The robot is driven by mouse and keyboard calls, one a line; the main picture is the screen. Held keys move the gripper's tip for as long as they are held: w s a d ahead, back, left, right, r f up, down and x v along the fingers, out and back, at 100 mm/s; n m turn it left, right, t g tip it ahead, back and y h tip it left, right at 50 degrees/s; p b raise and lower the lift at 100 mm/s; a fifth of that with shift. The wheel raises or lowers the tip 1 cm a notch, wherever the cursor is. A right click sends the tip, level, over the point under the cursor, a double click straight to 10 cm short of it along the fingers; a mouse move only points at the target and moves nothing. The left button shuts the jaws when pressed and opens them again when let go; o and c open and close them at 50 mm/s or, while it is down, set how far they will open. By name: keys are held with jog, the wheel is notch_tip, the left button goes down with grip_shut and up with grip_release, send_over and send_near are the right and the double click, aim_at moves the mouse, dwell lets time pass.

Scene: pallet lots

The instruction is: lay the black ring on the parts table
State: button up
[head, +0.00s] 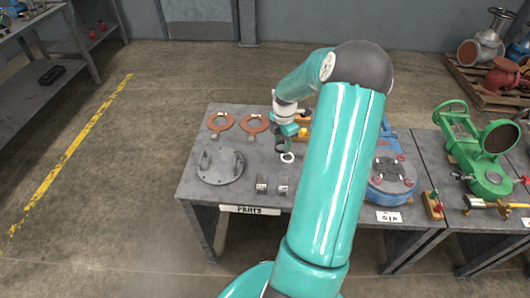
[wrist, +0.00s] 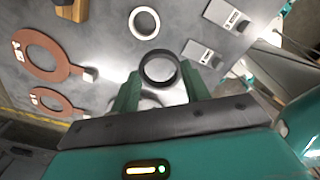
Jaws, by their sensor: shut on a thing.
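The black ring (wrist: 158,67) is held between the two green fingertips of my gripper (wrist: 160,86) in the wrist view. It appears above the grey tabletop, but I cannot tell the gap. In the head view my gripper (head: 283,143) is over the middle of the parts table (head: 257,158), which has a "PARTS" label on its front edge. The ring is small and dark there and hard to make out. A white ring (wrist: 144,23) lies on the table near the gripper, apart from the black ring; it also shows in the head view (head: 288,157).
On the table lie two tagged red-brown gaskets (head: 220,121), a grey flange plate (head: 220,167) and two labelled grey blocks (head: 262,184). My arm hides part of the right side. A blue housing (head: 390,190) and a green valve (head: 488,180) stand further right.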

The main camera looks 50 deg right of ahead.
send_over(265, 158)
notch_tip(265, 158, down, 7)
jog(key=shift+w+f, duration=0.1)
jog(key=shift+f, duration=1.5)
jog(key=shift+f, duration=0.15)
jog(key=o, duration=1)
notch_tip(265, 158, up, 12)
jog(key=shift+r, duration=0.25)
